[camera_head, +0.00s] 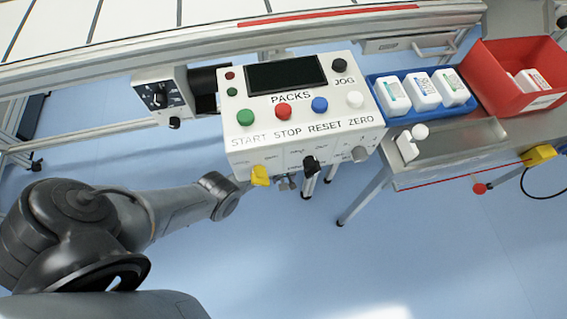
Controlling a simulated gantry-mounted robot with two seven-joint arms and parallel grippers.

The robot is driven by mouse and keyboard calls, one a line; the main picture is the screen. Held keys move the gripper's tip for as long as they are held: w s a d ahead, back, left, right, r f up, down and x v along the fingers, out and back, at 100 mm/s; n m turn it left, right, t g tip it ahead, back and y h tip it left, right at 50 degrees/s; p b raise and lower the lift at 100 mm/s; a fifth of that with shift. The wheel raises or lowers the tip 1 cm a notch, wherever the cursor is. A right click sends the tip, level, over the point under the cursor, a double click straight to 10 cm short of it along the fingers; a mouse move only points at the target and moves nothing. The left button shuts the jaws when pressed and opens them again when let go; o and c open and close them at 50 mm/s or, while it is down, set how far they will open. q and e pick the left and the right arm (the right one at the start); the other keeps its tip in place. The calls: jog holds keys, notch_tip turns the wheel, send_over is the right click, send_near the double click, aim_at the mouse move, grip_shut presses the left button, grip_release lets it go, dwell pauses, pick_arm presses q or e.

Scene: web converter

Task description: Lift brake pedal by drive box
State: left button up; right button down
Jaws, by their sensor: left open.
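A grey box with a black dial face (160,95), which looks like the drive box, hangs under the machine's edge at the upper left. A dark cylinder (203,80) sits at its right side, and a small black knob (174,123) is below it. I cannot make out a brake pedal for certain. My left arm comes in from the left, and my left gripper (287,183) is just below the front of the control panel, partly hidden by it. It is open, with nothing visible between its fingers. My right gripper is not in view.
The white control panel (240,143) has coloured buttons, a screen and yellow, black and grey switches along its lower face. A blue tray (400,118) with white bottles and a red bin (491,71) stand on the bench at right. The blue floor in front is clear.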

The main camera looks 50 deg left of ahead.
aim_at(283, 186)
pick_arm(q)
notch_tip(283, 186, down, 9)
jog(key=b, duration=0.7)
jog(key=shift+s+f+b, duration=0.1)
jog(key=shift+b, duration=0.3)
